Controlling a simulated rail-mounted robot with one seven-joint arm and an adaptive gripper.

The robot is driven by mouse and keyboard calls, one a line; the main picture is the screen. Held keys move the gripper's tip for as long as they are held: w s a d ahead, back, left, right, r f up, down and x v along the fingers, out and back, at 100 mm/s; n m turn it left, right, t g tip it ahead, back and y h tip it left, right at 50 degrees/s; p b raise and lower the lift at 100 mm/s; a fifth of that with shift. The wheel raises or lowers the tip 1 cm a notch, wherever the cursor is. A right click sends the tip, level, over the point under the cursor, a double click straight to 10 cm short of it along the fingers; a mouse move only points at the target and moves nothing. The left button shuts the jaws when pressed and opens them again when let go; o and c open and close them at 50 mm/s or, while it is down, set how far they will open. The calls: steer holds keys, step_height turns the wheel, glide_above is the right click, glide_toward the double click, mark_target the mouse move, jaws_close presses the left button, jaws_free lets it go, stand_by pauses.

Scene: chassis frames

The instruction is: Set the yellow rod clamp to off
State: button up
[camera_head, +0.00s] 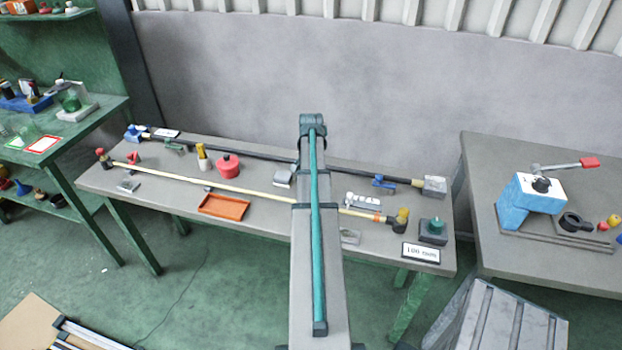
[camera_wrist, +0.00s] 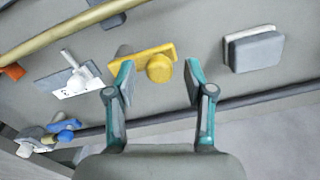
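The yellow rod clamp (camera_wrist: 128,68) shows in the wrist view as a flat yellow bar with a round yellow knob (camera_wrist: 160,69) near its right end. My gripper (camera_wrist: 159,76) is open, its two teal fingers apart, with the knob in the gap between the fingertips. The left fingertip overlaps the bar in the picture; I cannot tell whether it touches. The dark rod (camera_wrist: 265,97) runs across below the clamp in this view. No on or off mark is readable. In the head view my arm hides the clamp and the gripper.
A white plate with a small lever (camera_wrist: 78,82) lies left of the clamp, and a grey block (camera_wrist: 254,53) right of it. A blue clamp (camera_head: 383,182) is on the dark rod. The pale yellow rod (camera_head: 255,190) runs along the table's near side, by an orange tray (camera_head: 243,211).

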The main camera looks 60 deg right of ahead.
step_height(320, 180, up, 12)
stand_by(0.7)
